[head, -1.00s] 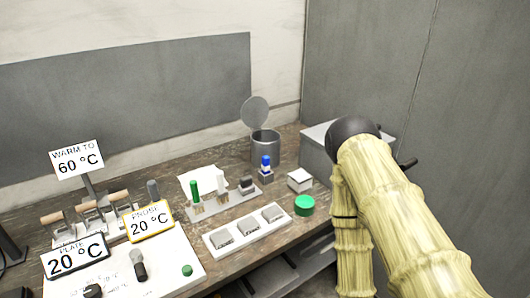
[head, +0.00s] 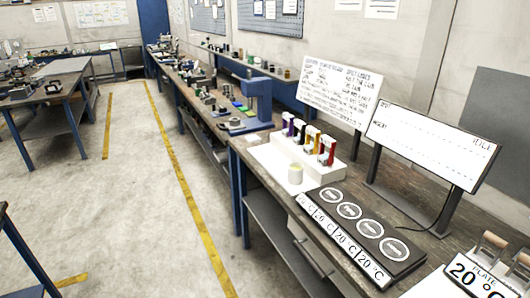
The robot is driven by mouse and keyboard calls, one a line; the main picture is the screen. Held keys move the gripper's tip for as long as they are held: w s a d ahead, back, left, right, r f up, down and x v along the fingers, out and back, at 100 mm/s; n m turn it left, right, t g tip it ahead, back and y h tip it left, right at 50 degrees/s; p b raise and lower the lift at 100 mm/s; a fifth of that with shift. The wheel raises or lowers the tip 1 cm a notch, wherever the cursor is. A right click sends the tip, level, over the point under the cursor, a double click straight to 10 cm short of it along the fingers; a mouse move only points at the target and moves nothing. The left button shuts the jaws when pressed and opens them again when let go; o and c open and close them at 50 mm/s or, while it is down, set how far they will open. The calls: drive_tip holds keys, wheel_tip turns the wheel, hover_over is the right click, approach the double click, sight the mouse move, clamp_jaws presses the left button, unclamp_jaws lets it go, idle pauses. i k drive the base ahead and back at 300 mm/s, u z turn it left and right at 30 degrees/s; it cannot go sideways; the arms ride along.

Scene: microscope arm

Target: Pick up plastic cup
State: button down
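A small pale, cream-coloured cup (head: 295,175) stands upright on the white mat (head: 272,165) on the workbench, just in front of a white rack (head: 310,158). It may be the plastic cup; its material cannot be told from here. My gripper and arm are out of the head view now.
The rack holds several coloured-handled tools (head: 327,150). A dark plate with several round spots (head: 350,218) and 20 °C labels lies nearer. Two whiteboards (head: 432,146) stand behind. A blue press (head: 258,103) stands farther along. The floor (head: 130,200) left of the bench is clear.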

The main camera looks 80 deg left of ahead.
sight(296, 174)
drive_tip(key=u, duration=4.1)
drive_tip(key=i, duration=2.85)
drive_tip(key=z, duration=0.9)
